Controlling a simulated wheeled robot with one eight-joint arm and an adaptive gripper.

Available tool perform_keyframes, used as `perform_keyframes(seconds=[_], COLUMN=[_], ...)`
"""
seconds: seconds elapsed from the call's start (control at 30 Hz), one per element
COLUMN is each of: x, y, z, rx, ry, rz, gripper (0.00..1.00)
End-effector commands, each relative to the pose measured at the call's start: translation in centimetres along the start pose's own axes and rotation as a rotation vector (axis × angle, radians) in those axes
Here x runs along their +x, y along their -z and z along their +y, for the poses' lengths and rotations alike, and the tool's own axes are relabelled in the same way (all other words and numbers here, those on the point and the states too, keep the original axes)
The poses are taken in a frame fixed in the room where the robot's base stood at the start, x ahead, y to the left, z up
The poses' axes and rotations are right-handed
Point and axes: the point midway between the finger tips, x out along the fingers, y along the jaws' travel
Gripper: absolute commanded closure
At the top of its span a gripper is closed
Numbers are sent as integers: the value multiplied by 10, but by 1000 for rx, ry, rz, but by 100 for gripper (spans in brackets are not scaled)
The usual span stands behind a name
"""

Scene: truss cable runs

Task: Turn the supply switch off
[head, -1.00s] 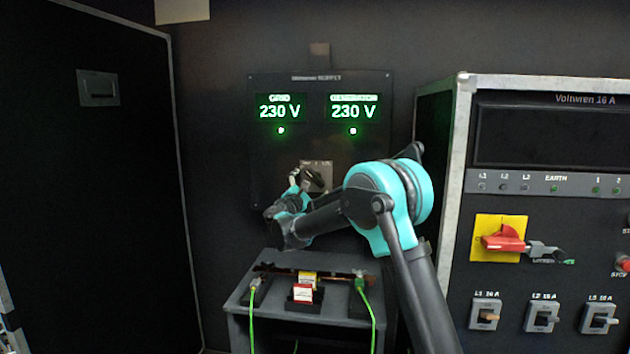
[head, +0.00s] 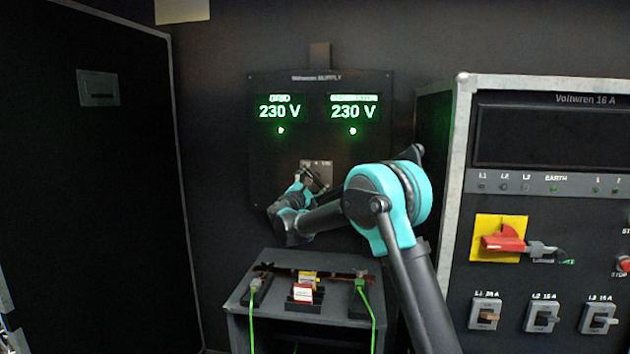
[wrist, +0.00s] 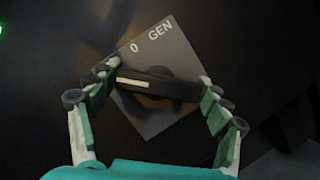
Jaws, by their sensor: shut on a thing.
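The supply switch is a black bar handle (wrist: 165,86) with a white mark near one end, on a grey square plate (wrist: 172,48). In the wrist view the plate looks tilted and reads "0" and "GEN"; the left finger covers the area left of the "0". The white mark points left, to the left of the "0". My gripper (wrist: 159,80) is shut on the handle, one finger at each end. In the head view the switch plate (head: 318,165) is on the dark supply panel (head: 268,160), and my gripper (head: 311,184) largely hides the handle.
The grid display (head: 280,112) and generator display (head: 353,112) both read 230 V, each with a lit lamp below. A small stand (head: 240,312) with green cables is below my arm. A distribution cabinet (head: 455,160) with a red switch (head: 503,243) stands right.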

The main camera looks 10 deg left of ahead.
Motion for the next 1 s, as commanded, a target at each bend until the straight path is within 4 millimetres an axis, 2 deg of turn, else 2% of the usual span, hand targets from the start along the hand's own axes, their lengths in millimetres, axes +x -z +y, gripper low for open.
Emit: perform_keyframes(seconds=[0.37,1.0], x=[0,0], y=[0,0], z=[0,-1], rx=[98,563], ry=[42,235], rz=[0,0], gripper=[52,52])
